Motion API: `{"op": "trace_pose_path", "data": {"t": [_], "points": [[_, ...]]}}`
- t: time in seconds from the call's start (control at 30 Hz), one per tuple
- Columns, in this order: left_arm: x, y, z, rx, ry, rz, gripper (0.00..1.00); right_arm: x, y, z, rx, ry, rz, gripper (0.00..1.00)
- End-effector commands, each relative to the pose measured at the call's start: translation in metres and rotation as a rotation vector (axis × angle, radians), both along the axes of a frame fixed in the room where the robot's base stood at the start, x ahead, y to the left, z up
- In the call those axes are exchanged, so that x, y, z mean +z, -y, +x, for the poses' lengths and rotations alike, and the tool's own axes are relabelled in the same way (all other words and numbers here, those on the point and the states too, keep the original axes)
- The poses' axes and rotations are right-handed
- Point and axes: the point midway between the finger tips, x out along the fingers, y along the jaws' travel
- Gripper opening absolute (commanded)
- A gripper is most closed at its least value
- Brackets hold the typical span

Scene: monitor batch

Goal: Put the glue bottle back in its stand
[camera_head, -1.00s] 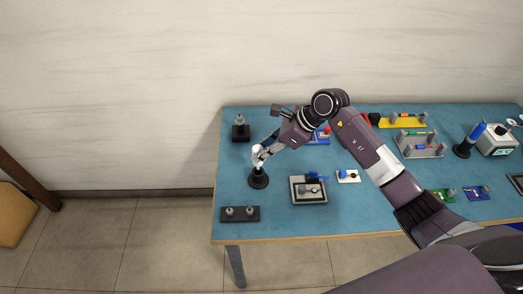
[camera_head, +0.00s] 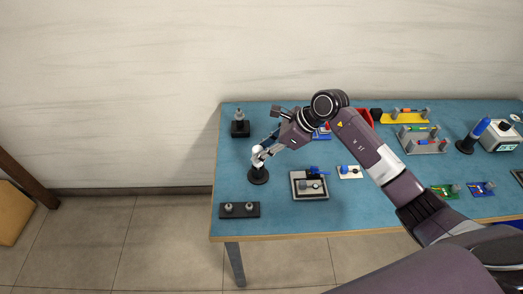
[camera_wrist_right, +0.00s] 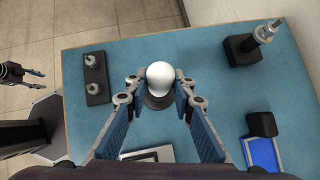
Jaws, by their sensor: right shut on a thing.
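The white glue bottle (camera_head: 258,156) is between the fingers of my right gripper (camera_head: 261,155), upright or nearly so. In the right wrist view my right gripper (camera_wrist_right: 160,88) is shut on the bottle, whose rounded white end (camera_wrist_right: 160,73) faces the camera. The black round stand (camera_head: 258,177) is directly below the bottle; its dark disc (camera_wrist_right: 158,102) shows partly behind it in the wrist view. I cannot tell whether the bottle touches the stand. My left gripper (camera_wrist_right: 39,79) is open and empty at the left of the wrist view, off the table.
A black block with two grey posts (camera_head: 240,210) lies at the front left. A black block with one post (camera_head: 240,128) stands behind. A grey tray (camera_head: 297,192) and a white plate (camera_head: 350,172) are to the right. A blue bottle in a stand (camera_head: 474,135) is farther right.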

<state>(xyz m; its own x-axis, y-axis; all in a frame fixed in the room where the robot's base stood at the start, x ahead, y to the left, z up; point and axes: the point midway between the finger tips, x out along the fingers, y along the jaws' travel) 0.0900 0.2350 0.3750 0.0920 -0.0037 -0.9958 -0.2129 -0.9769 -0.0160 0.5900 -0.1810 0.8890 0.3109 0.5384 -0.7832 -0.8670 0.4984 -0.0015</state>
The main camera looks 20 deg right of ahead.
Motion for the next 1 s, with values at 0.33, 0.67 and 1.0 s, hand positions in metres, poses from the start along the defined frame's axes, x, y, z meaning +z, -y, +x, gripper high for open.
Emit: {"op": "trace_pose_path", "data": {"t": [0.33,0.67,1.0], "points": [[-0.001,0.0,0.0,0.0,0.0,0.0,0.4,-0.001,0.0,0.0,-0.001,0.001,0.0,0.0],[-0.005,0.0,0.0,0.0,0.0,0.0,0.4,-0.005,0.0,0.0,-0.001,0.001,0.0,0.0],[-0.015,0.0,0.0,0.0,0.0,0.0,0.4,-0.015,0.0,0.0,-0.001,0.001,0.0,0.0]]}}
